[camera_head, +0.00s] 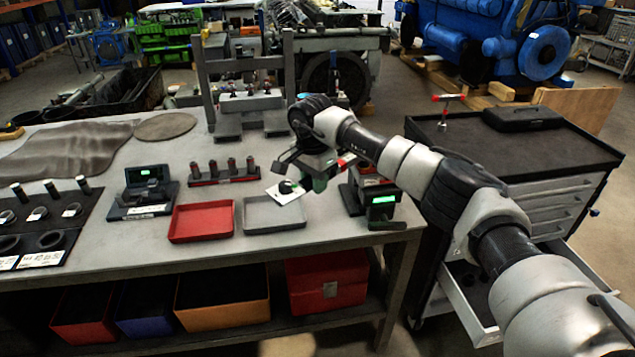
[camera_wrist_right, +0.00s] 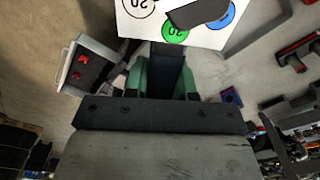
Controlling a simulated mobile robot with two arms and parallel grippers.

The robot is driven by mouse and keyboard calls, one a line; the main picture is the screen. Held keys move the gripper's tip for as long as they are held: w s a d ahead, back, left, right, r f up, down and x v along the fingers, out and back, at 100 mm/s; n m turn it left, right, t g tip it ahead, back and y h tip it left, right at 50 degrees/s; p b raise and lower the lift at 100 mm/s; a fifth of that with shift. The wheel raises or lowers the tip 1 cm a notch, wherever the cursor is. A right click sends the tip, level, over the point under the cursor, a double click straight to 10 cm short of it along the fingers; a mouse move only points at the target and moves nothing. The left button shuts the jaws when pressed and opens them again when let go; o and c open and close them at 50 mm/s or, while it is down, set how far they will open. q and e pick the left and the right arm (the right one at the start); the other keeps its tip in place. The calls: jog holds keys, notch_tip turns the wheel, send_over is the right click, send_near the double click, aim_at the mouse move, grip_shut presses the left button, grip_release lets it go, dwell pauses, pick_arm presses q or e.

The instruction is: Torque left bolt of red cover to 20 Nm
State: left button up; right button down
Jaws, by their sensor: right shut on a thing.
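My right gripper (camera_head: 306,180) is over the bench, just right of the grey tray. In the right wrist view its green fingers (camera_wrist_right: 168,82) are shut on a dark tool (camera_wrist_right: 170,62), mostly hidden by the gripper. A black part (camera_wrist_right: 197,12) shows above a white card (camera_wrist_right: 140,22) with coloured circles marked 20; the card also shows in the head view (camera_head: 291,197). A red-tipped piece (camera_head: 347,161) shows beside the gripper; I cannot tell whether it belongs to the tool. I cannot make out the red cover or its left bolt. My left gripper is out of view.
A device with a green display (camera_head: 382,201) stands at the bench's right end. A red tray (camera_head: 202,221), a grey tray (camera_head: 273,214) and a socket rail (camera_head: 223,176) lie left of the gripper. A grey frame (camera_head: 205,92) stands behind. A tool cart (camera_head: 560,190) has an open drawer.

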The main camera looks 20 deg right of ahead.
jog(key=shift+w+a+r, duration=0.2)
jog(key=shift+w+a, duration=0.1)
jog(key=shift+w, duration=0.25)
dwell(0.4)
jog(key=shift+w+a+m+b, duration=0.1)
jog(key=shift+w+m+b, duration=0.2)
jog(key=shift+w+m, duration=0.15)
jog(key=shift+w, duration=0.1)
jog(key=shift+w+a+m, duration=0.1)
jog(key=shift+w+m, duration=0.2)
jog(key=shift+m, duration=0.05)
dwell(0.3)
jog(key=shift+w+m+b, duration=0.3)
jog(key=shift+w, duration=0.15)
